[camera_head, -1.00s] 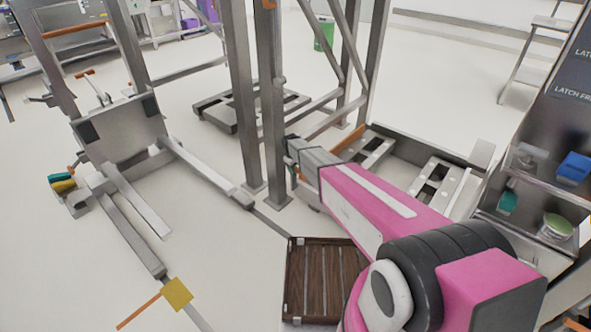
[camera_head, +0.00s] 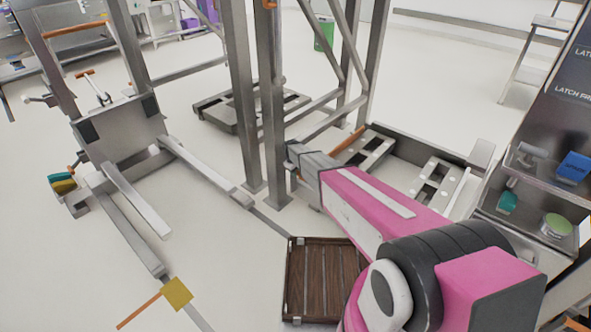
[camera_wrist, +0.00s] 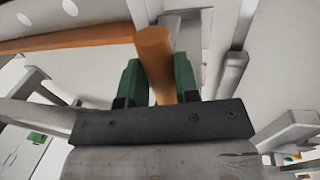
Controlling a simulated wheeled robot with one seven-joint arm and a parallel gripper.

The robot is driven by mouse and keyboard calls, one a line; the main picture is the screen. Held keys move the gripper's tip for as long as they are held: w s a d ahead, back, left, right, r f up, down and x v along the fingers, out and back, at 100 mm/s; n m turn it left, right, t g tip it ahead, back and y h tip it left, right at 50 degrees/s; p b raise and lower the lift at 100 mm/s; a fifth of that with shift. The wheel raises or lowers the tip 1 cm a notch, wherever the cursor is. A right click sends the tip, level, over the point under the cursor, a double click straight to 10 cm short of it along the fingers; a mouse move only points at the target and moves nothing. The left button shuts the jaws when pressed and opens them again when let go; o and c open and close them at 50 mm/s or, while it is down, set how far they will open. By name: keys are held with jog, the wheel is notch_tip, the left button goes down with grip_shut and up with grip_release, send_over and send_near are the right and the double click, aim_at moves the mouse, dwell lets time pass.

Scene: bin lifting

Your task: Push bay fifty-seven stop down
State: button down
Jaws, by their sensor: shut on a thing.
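In the wrist view, my gripper (camera_wrist: 158,62) has its green fingers on both sides of a round orange bar (camera_wrist: 153,45) and is shut on it. The bar rises from between the fingers toward the top of the picture. In the head view, my pink and grey arm reaches to the tall grey posts, and the fingers are hidden there.
Tall grey posts (camera_head: 244,110) stand beside the arm's end. A brown slatted crate (camera_head: 288,285) lies below the arm. A grey lift frame (camera_head: 118,130) stands at left, with a yellow block (camera_head: 177,294) in front. A dark cabinet (camera_head: 550,110) stands at right.

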notch_tip(320, 180, down, 6)
jog(key=shift+r, duration=0.15)
jog(key=c, duration=0.8)
grip_release()
jog(key=shift+c, duration=0.2)
jog(key=shift+r, duration=0.15)
notch_tip(320, 180, up, 10)
jog(key=s+a, duration=0.1)
jog(key=shift+s+a+r, duration=0.15)
jog(key=shift+s+a, duration=0.05)
jog(key=shift+s, duration=0.15)
jog(key=s+d+r+m, duration=0.3)
jog(key=s+d+r, duration=0.3)
jog(key=s, duration=0.5)
jog(key=s+d+r+m+g+y, duration=0.1)
jog(key=s+d+r+m, duration=0.3)
jog(key=s+d+r, duration=0.3)
jog(key=s+d+r+m, duration=0.3)
jog(key=s+d+r, duration=0.3)
jog(key=s+d, duration=0.7)
jog(key=shift+s+r+g, duration=0.3)
jog(key=shift+s+g, duration=0.1)
jog(key=shift+s, duration=0.6)
